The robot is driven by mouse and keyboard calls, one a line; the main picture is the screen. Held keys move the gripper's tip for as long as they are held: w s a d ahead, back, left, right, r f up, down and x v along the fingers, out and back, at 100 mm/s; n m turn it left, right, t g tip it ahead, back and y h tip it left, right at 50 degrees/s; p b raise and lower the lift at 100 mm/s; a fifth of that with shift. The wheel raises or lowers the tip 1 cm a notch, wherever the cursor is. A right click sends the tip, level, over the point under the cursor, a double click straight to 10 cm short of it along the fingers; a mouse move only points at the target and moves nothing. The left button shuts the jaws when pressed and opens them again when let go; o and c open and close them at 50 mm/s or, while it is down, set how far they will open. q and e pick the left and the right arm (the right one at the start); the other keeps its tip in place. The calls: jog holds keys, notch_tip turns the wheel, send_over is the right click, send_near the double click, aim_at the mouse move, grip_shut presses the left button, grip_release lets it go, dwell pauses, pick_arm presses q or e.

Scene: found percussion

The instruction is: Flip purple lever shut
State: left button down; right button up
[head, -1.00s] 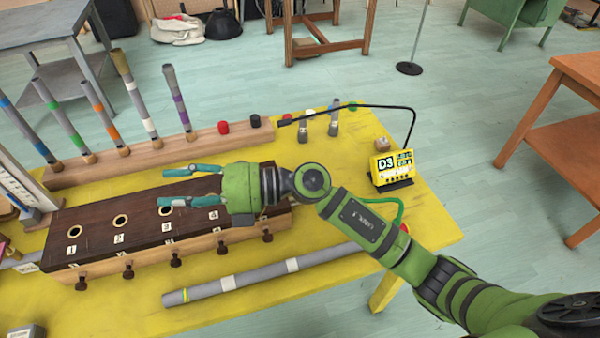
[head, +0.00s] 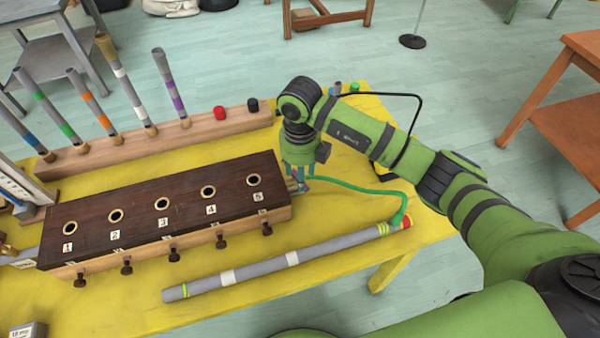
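The dark wooden box (head: 138,221) has several numbered round holes on top and several dark knobs along its front. My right gripper (head: 298,184) points down at the box's right end, beside hole 5, over a small pale and bluish-purple fitting there. Its fingers are small and partly hidden, so I cannot tell whether they are open or touching the fitting. I cannot clearly make out a purple lever; the fitting is mostly covered by the gripper. My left gripper is not in view.
A grey pipe (head: 255,270) lies in front of the box. A green hose (head: 350,189) runs from the box's right end towards the pipe's red end (head: 406,222). Banded tubes, including a purple-banded one (head: 168,82), stand in a wooden rack (head: 110,153) behind on the yellow table (head: 110,313).

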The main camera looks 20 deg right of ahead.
jog(key=shift+f, duration=1.15)
jog(key=shift+c, duration=0.4)
grip_shut()
jog(key=shift+a+m, duration=0.3)
jog(key=shift+m, duration=0.45)
jog(key=shift+a+m, duration=0.25)
jog(key=shift+m, duration=0.5)
jog(key=shift+o, duration=0.4)
grip_release()
